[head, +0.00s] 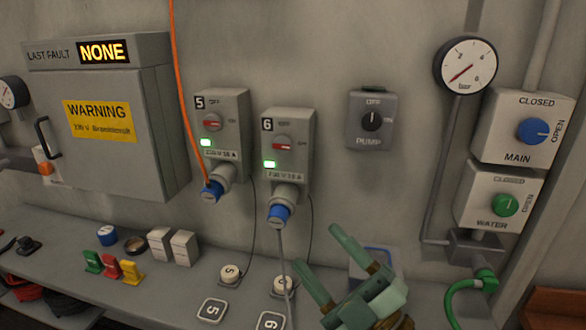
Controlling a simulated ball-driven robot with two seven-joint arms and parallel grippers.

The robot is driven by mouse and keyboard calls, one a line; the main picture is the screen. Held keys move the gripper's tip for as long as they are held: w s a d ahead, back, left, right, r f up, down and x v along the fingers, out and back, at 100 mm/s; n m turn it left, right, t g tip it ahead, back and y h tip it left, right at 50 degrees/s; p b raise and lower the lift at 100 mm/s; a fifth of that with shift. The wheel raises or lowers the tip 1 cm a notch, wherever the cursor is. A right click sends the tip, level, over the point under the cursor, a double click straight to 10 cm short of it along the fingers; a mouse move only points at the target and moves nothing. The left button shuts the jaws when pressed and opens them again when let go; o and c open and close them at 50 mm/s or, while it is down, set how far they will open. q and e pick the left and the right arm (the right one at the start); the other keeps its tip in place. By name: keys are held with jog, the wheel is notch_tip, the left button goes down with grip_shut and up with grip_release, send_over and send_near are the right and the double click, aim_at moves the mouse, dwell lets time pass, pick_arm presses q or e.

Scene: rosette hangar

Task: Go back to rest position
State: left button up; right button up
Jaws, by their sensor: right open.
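My right gripper (338,262) is at the bottom right of centre in the head view, green with two fingers spread apart. It is open, with nothing visible between its fingers. It hangs in front of the shelf, below the pump switch (371,120). My left gripper is not in the view.
A grey cabinet (150,120) hangs at left. Socket boxes 5 (222,125) and 6 (288,140) hold blue plugs with cables running from them. A gauge (465,66), a blue MAIN knob (532,131) and a green WATER knob (505,205) are at right. Small items crowd the shelf (150,290).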

jog(key=d+f+m+h, duration=1.3)
jog(key=d+h, duration=0.4)
jog(key=h, duration=0.1)
jog(key=s+d+f+g+h, duration=0.1)
jog(key=s+d+f+g, duration=0.35)
jog(key=s+f, duration=0.25)
jog(key=s+d+f+g+h, duration=0.2)
jog(key=s+d+f+g, duration=0.3)
jog(key=s, duration=0.3)
jog(key=s+a+f+g+y, duration=0.2)
jog(key=a+f, duration=0.1)
jog(key=f, duration=1)
jog(key=s+a+f+g+y, duration=0.1)
jog(key=s+a+f, duration=0.15)
jog(key=f, duration=1.05)
jog(key=s+f+m+g+y, duration=0.1)
jog(key=s+f+m+g, duration=0.2)
jog(key=s+f, duration=1.3)
jog(key=s, duration=0.4)
jog(key=shift+a+f+m+y, duration=0.25)
jog(key=shift+f+m+y, duration=0.05)
jog(key=shift+m+y, duration=0.1)
